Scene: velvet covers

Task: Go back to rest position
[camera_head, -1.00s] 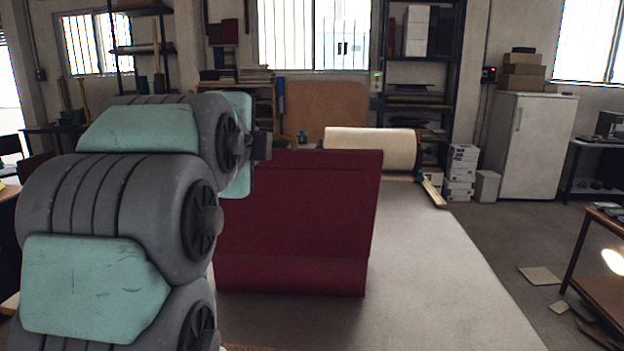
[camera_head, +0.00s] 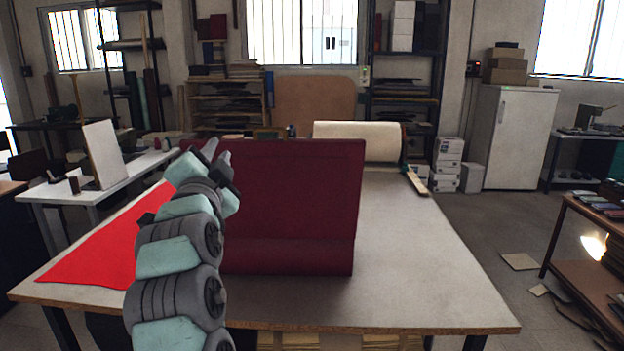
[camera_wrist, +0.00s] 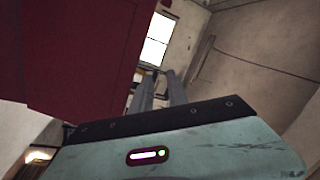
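A dark red velvet-like panel (camera_head: 295,200) stands upright on the large worktable (camera_head: 430,240). A bright red cloth (camera_head: 105,250) lies flat on the table's left side, partly hidden by my arm. My gripper (camera_head: 217,153) is raised in front of the panel's upper left part, pointing up. In the wrist view its two fingers (camera_wrist: 160,84) stand apart with a gap and nothing between them. The dark red panel (camera_wrist: 75,45) also fills the upper left of the wrist view, beside the fingers.
A white side table (camera_head: 110,180) with a white board stands at left. A brown shelf table (camera_head: 590,255) is at right.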

